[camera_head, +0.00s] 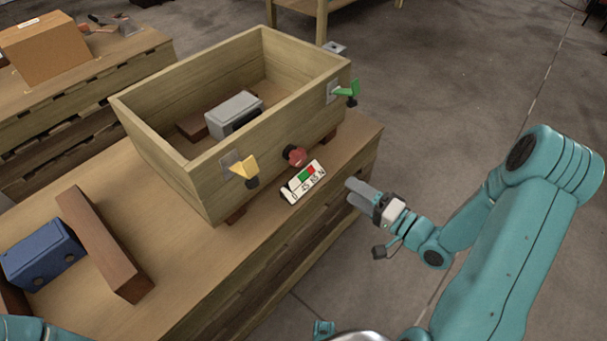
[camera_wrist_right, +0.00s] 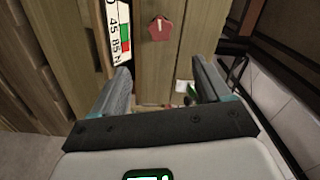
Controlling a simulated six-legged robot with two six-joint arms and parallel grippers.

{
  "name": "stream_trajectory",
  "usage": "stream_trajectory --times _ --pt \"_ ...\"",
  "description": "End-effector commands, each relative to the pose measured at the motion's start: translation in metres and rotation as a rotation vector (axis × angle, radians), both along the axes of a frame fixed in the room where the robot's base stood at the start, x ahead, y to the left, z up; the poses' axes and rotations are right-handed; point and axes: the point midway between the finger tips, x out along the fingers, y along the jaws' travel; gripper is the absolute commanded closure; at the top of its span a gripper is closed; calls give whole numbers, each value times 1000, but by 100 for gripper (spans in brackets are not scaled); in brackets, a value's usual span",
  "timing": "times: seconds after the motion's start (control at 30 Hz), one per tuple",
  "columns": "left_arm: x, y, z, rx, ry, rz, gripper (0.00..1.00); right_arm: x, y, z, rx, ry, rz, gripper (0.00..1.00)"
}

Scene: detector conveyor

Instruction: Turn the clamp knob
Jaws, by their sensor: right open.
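The red clamp knob (camera_head: 294,155) sits on the front wall of the wooden box, just above a white scale plate (camera_head: 303,182) with green and red marks. The knob also shows in the right wrist view (camera_wrist_right: 160,28), beyond the fingertips and near the top. My right gripper (camera_head: 358,190) is in front of the box, to the right of the knob and apart from it. In the right wrist view its two fingers (camera_wrist_right: 163,80) are spread with nothing between them. My left gripper is not visible; only a bit of teal arm shows at the lower left.
The open wooden box (camera_head: 230,55) stands on a wooden bench and holds a grey device (camera_head: 233,110). A yellow lever (camera_head: 244,167) and a green lever (camera_head: 348,90) flank the knob. A blue block (camera_head: 42,254) lies by a brown bar (camera_head: 103,245) at left.

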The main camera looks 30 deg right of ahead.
Motion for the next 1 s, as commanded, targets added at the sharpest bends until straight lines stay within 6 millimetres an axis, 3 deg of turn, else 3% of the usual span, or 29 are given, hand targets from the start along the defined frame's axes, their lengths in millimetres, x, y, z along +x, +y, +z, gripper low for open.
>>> stream_trajectory --times 0.3,0.47,0.53,0.73,1.0 --pt "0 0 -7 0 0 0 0 3 -1 -4 -795 -252 -12 24" --pt "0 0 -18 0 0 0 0 9 3 -3 -1081 -354 -8 24" --pt "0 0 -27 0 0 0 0 14 9 -3 -1106 -382 -2 24" --pt "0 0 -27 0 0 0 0 35 19 1 -1104 -392 5 24" --pt "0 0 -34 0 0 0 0 95 41 1 -1102 -394 5 24"
